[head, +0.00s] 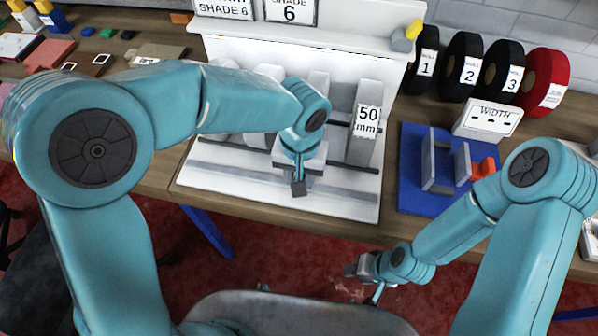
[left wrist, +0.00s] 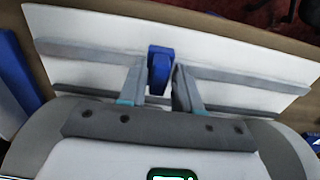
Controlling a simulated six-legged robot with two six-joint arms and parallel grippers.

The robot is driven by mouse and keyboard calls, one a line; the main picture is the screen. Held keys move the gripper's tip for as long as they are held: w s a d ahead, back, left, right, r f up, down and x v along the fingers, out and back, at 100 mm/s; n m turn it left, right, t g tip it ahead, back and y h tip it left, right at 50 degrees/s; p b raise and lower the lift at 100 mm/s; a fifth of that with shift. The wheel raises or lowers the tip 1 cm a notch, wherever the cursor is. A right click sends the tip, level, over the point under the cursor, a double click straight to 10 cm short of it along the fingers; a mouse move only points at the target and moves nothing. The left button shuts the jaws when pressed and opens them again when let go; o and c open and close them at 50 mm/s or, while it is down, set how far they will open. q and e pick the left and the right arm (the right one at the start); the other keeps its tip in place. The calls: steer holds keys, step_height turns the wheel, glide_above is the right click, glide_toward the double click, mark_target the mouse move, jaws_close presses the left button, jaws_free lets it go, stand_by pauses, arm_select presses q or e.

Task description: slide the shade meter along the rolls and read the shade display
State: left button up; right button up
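My left gripper (head: 298,188) is low over a white board with grey rails (head: 345,203). In the left wrist view a blue knob-like part (left wrist: 159,68) lies between its two fingers (left wrist: 159,88); I cannot tell whether they press on it. It may belong to the shade meter, which I cannot make out otherwise. A small green-edged display (left wrist: 170,174) is cut off at the bottom edge, its reading not legible. A sign (head: 289,12) shows "SHADE 6". Pale upright forms (head: 318,85) stand behind my left arm, partly hidden. My right gripper (head: 368,268) hangs before the table; its finger state is unclear.
A grey block labelled "50 mm" (head: 367,122) stands right of my left gripper. Black rolls numbered 1 (head: 424,62), 2 (head: 461,62) and 3 (head: 504,70) and a red roll (head: 549,75) stand at the back right. A blue base (head: 415,190) with grey plates lies near a "WIDTH" box (head: 487,121).

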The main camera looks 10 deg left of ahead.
arm_select(q)
steer(key=shift+o, duration=0.3)
steer(key=shift+w, duration=0.1)
steer(key=shift+r, duration=0.1)
step_height(320, 180, up, 16)
stand_by(0.3)
stand_by(0.4)
